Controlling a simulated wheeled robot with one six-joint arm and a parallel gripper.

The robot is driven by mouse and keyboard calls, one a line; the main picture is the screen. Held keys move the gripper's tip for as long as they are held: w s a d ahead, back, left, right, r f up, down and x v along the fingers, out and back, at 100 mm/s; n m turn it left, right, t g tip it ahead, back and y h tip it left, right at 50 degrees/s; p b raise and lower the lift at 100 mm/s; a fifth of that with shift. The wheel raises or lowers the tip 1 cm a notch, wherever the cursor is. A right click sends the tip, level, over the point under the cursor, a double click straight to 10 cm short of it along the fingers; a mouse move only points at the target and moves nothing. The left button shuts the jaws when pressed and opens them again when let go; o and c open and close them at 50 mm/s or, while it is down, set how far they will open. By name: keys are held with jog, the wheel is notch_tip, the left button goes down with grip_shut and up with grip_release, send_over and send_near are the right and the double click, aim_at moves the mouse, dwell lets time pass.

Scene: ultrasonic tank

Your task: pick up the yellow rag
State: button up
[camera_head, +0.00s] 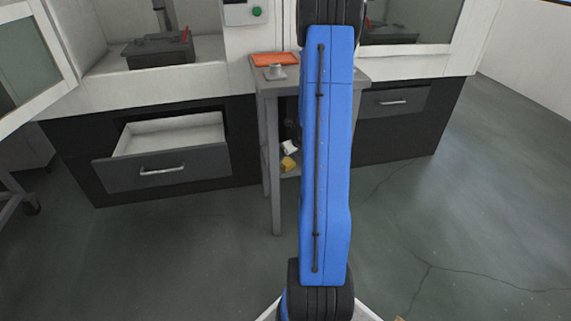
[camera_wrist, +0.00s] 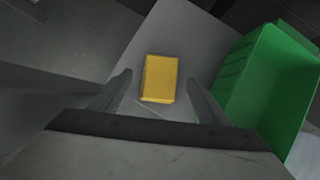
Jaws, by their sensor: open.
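The yellow rag (camera_wrist: 159,79) is a folded, block-like piece lying flat on a grey surface in the middle of the wrist view. My gripper (camera_wrist: 160,78) is open and empty. In that picture its two fingers stand to the left and right of the rag, with gaps on both sides. I cannot tell how far above the surface the fingertips are. In the head view a small yellow thing (camera_head: 288,164), likely the rag, shows low under the grey table (camera_head: 268,130). My blue arm hides much of that table and my gripper there.
A green bin (camera_wrist: 236,85) stands close to the right finger in the wrist view. The tabletop holds an orange item (camera_head: 274,59) and a grey cup-like thing (camera_head: 275,72). A drawer (camera_head: 160,171) stands open at left. The floor in front is clear.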

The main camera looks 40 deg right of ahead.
jog(key=shift+x, duration=0.85)
jog(key=c, duration=1.2)
jog(key=shift+r, duration=0.1)
jog(key=shift+c, duration=0.2)
jog(key=shift+r, duration=1.6)
jog(key=s+a, duration=0.2)
jog(key=s, duration=1.5)
jog(key=shift+s+a, duration=0.4)
jog(key=shift+o, duration=1)
jog(key=shift+w, duration=0.1)
